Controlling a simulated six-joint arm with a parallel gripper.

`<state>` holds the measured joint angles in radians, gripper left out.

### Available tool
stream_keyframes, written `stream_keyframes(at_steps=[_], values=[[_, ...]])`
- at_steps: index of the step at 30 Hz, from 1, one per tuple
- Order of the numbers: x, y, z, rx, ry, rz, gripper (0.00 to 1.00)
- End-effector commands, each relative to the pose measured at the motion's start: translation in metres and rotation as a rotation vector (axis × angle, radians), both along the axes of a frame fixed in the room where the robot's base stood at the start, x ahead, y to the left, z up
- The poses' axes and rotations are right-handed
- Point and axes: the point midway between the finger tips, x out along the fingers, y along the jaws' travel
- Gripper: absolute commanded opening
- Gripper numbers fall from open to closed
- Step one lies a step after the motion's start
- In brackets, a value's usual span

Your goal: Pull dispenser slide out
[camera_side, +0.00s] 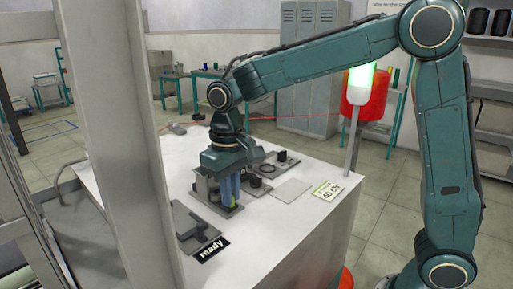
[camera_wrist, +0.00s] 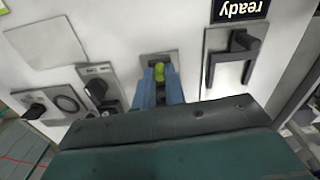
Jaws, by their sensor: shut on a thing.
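My gripper (camera_side: 231,202) points down over the white table, its two blue fingers at a small grey dispenser base (camera_side: 229,212). In the wrist view, my gripper (camera_wrist: 160,80) is shut on a small yellow-green piece (camera_wrist: 159,70), which seems to be part of the dispenser slide. The grey plate of the dispenser (camera_wrist: 158,58) shows just beyond the fingertips. The fingers and the wrist housing hide the rest of the slide, so I cannot tell how far out it sits.
A grey plate with a dark lever (camera_wrist: 240,42) stands beside the dispenser, near the "ready" sign (camera_side: 211,249). On the other side are black-knobbed fixtures (camera_wrist: 96,90) and a flat pale plate (camera_wrist: 45,42). A post (camera_side: 350,145) rises by the "40 cN" card (camera_side: 326,190).

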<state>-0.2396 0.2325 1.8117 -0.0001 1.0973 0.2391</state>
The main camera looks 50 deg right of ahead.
Motion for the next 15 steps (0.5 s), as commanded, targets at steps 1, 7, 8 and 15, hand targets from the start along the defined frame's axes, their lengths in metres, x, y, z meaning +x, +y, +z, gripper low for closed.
stream_keyframes(at_steps=[1,7,8,15], values=[[-0.001,0.0,0.001,0.0,-0.001,0.0,0.04],[-0.007,0.001,0.001,0.0,-0.001,0.0,0.04],[-0.008,0.001,0.001,0.0,-0.001,0.0,0.04],[-0.012,0.001,0.001,0.0,-0.001,-0.001,0.04]])
